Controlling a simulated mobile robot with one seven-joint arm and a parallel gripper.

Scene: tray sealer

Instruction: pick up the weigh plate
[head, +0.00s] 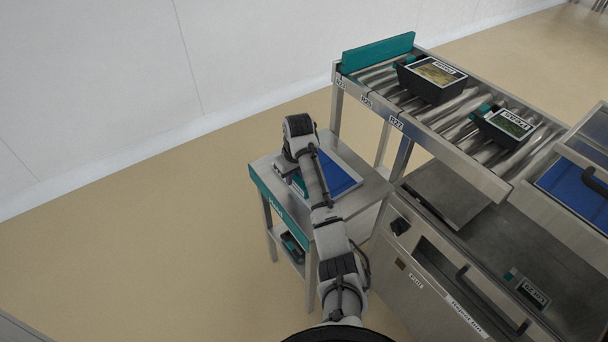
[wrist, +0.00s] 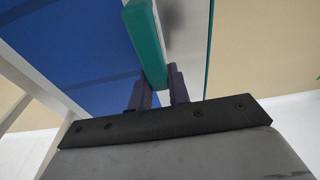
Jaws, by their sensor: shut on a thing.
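My gripper (wrist: 158,92) is shut on a teal bar (wrist: 147,40), which stands between its two dark fingers in the wrist view. The bar looks like a handle; I cannot tell whether it belongs to the weigh plate. A flat blue panel (wrist: 75,50) lies left of the bar in the wrist view. In the head view the blue panel (head: 333,174), with a pale border, is on the small steel side table (head: 371,190). My arm hides part of the panel, and my fingertips are hidden there. A bit of teal (head: 299,184) shows beside my arm.
A roller conveyor (head: 385,83) behind the table carries two black labelled trays, one farther (head: 433,84) and one nearer (head: 506,124). The steel sealing machine (head: 440,270) stands right of the table. Open floor (head: 130,230) lies to the left.

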